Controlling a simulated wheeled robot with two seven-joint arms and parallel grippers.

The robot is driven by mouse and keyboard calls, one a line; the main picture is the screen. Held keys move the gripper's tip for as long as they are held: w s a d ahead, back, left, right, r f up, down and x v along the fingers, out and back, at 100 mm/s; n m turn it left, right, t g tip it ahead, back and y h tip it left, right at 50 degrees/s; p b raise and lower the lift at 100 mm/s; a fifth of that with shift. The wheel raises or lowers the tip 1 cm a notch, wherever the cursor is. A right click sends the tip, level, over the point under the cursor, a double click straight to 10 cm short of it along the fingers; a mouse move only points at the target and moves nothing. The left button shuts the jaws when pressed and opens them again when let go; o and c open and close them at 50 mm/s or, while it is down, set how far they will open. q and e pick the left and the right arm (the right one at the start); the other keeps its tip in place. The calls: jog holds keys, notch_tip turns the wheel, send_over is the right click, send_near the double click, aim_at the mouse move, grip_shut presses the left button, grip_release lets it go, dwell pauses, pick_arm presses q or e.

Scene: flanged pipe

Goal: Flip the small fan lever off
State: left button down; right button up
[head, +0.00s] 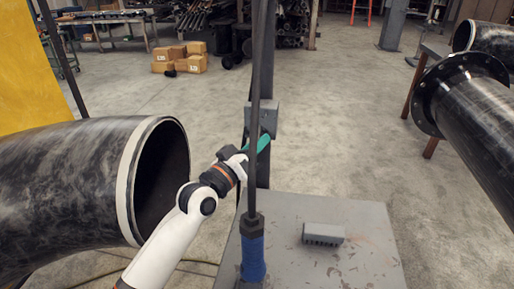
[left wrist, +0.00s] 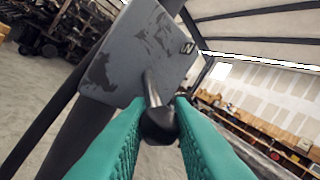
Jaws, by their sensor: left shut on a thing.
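The small fan lever shows in the left wrist view as a short stalk with a dark round knob (left wrist: 159,127). It sticks out of a worn grey switch box (left wrist: 140,50) marked with a small black and white label. The same grey box (head: 266,117) is on a dark upright post in the head view; the lever is hidden there. My left gripper (head: 263,143) has teal fingers and reaches the lower front of the box. In the left wrist view its fingers (left wrist: 152,112) are on both sides of the knob, shut on it. My right gripper is not in view.
A thin dark rod on a blue base (head: 252,258) rises in front of the post from a grey worn table (head: 365,250). A small grey block (head: 323,234) lies on it. Large black pipes stand left (head: 70,180) and right (head: 480,115). Cardboard boxes (head: 180,60) sit far back.

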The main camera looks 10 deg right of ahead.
pick_arm(q)
jog(key=c, duration=1.3)
grip_release()
jog(key=shift+b+v, duration=1.2)
jog(key=shift+v, duration=4.85)
